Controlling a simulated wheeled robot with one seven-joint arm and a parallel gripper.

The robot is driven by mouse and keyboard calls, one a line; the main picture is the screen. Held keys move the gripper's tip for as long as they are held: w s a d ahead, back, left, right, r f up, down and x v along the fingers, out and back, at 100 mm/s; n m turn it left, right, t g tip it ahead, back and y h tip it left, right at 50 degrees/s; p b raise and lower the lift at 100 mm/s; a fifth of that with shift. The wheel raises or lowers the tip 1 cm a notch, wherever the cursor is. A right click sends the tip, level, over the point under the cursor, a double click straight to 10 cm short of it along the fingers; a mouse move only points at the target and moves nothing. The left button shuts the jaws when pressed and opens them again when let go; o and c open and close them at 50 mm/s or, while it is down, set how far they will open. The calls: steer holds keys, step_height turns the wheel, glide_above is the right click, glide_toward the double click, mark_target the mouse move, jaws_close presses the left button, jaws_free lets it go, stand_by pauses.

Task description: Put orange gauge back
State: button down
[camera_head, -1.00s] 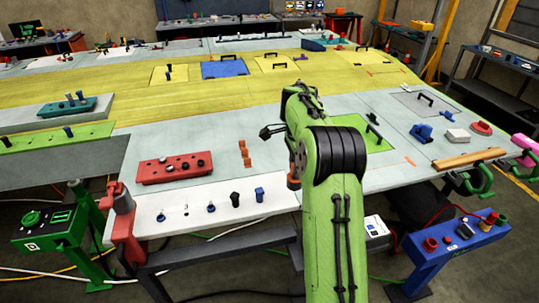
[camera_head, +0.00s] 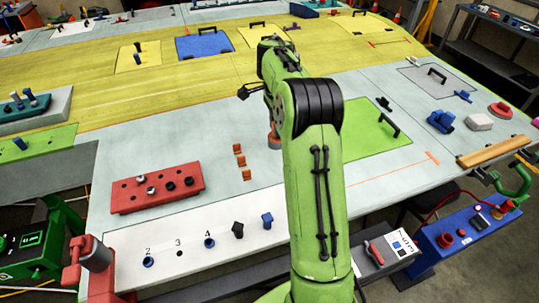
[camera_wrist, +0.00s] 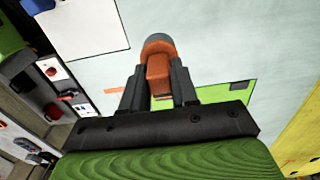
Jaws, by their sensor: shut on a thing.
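The orange gauge (camera_wrist: 158,68) is between the jaws of my gripper (camera_wrist: 159,98) in the wrist view, with a grey rounded end beyond the fingertips. My gripper is shut on it. In the head view, a bit of orange (camera_head: 274,138) shows at the left edge of my arm, over the pale wing panel. The arm hides the jaws there. I cannot tell whether the gauge touches the surface.
A red block with holes and pegs (camera_head: 127,195) and a white numbered strip (camera_head: 187,257) lie at the front left. Small orange blocks (camera_head: 240,161) lie nearby. A green plate with a black handle (camera_head: 362,138) is right of my arm. Pale panel between is clear.

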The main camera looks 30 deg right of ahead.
steer(key=shift+w+d, duration=0.1)
steer(key=shift+w, duration=0.15)
step_height(320, 180, down, 10)
steer(key=shift+s+r, duration=0.1)
steer(key=shift+s, duration=0.05)
steer(key=shift+f+b, duration=0.25)
steer(key=shift+b, duration=0.05)
steer(key=c, duration=0.9)
jaws_free()
steer(key=shift+o, duration=0.2)
